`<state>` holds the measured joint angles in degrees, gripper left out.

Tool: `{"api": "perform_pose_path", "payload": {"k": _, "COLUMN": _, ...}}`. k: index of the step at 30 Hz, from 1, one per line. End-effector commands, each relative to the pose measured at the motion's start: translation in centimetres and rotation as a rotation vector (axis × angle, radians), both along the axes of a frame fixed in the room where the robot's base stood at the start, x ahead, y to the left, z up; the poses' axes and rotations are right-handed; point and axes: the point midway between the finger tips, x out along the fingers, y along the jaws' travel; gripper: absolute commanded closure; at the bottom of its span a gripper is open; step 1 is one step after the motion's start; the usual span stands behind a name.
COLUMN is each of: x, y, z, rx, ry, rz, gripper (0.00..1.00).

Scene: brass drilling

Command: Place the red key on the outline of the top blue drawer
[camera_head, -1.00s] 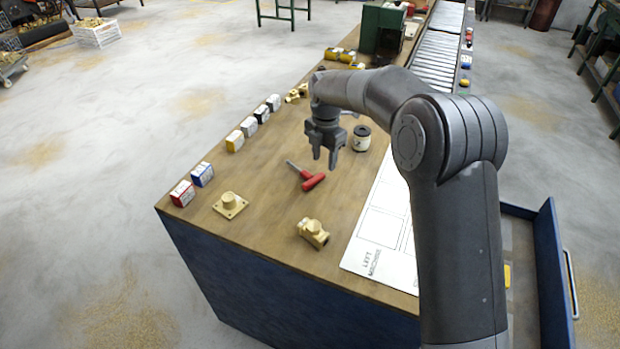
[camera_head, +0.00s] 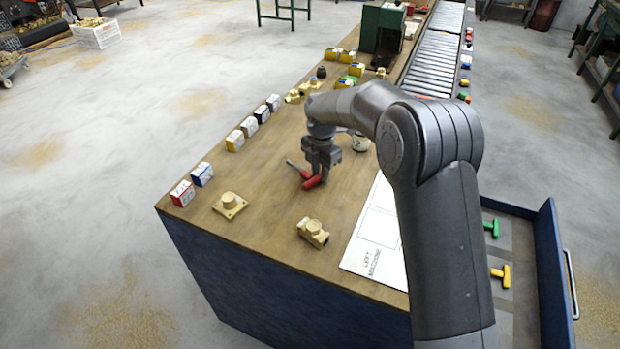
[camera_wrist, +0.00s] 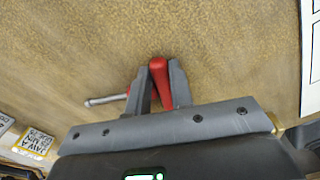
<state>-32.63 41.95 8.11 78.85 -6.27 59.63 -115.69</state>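The red key (camera_head: 312,182), a T-shaped tool with a red handle and a grey shaft, lies on the wooden table top. My gripper (camera_head: 318,176) is down at it. In the wrist view the red handle (camera_wrist: 160,82) is between my two fingers (camera_wrist: 160,88), with the shaft pointing left. Whether the fingers press on the handle cannot be told. The open blue drawer (camera_head: 552,262) is at the right, partly hidden by my arm. It holds a green key (camera_head: 492,228) and a yellow key (camera_head: 502,275). No red key outline can be made out in it.
A brass flanged part (camera_head: 230,205) and a brass fitting (camera_head: 313,232) stand near the table's front. Small boxes (camera_head: 202,174) line the left edge. A white printed sheet (camera_head: 374,240) lies right of the key. A white-sided round item (camera_head: 361,142) stands behind my gripper.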

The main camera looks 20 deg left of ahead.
Motion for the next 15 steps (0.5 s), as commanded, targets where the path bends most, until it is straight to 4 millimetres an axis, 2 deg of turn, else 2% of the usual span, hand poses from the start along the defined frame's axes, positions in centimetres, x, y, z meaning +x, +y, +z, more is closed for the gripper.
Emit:
{"api": "perform_pose_path", "payload": {"k": 1, "x": 0.0, "y": 0.0, "z": 0.01, "rx": 0.0, "ry": 0.0, "rz": 0.0, "gripper": 0.84}}
{"api": "perform_pose_path", "payload": {"k": 7, "x": 0.0, "y": 0.01, "z": 0.02, "rx": 0.0, "ry": 0.0, "rz": 0.0, "gripper": 1.0}}
{"api": "perform_pose_path", "payload": {"k": 15, "x": 0.01, "y": 0.01, "z": 0.06, "rx": 0.001, "ry": 0.0, "rz": 0.0, "gripper": 1.0}}
